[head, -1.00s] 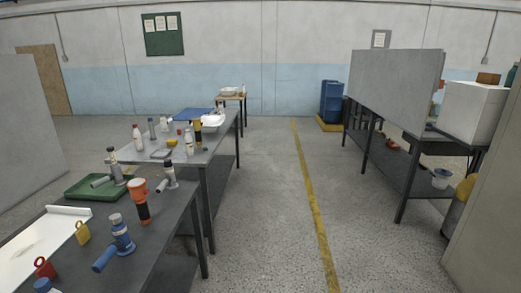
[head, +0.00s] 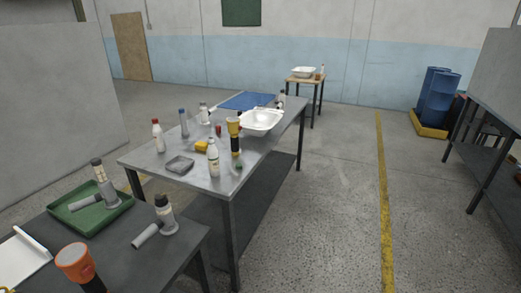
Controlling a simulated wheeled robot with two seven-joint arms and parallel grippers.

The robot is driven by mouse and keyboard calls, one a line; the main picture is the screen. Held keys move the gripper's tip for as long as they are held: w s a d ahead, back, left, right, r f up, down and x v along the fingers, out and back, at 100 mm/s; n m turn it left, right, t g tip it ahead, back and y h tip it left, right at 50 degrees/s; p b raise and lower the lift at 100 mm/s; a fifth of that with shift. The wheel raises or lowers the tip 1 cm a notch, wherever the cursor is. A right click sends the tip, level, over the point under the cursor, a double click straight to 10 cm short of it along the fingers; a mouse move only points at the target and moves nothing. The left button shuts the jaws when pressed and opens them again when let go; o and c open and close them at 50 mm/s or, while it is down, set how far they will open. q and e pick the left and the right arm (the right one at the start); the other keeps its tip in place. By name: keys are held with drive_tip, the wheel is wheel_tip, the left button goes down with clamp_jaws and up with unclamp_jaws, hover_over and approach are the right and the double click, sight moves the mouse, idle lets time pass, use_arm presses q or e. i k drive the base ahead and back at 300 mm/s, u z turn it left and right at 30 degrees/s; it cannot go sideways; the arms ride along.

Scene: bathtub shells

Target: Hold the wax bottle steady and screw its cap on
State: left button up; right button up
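Several bottles stand on the grey metal table (head: 140,161); I cannot tell which is the wax bottle. A white bottle (head: 213,162) with a label stands upright near the front edge. A white bottle with a red top (head: 157,137) stands at the left. A grey bottle with a blue top (head: 184,124) and another pale bottle (head: 204,114) stand farther back. A small red item (head: 218,131) is near the middle; it is too small to tell whether it is a cap. Neither of my grippers is in view.
A nearer dark table holds a green tray (head: 90,216) and an orange torch (head: 76,262). Open floor (head: 325,210) lies to the right.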

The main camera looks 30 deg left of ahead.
sight(213, 151)
drive_tip(key=i, duration=2.6)
drive_tip(key=u, duration=1.25)
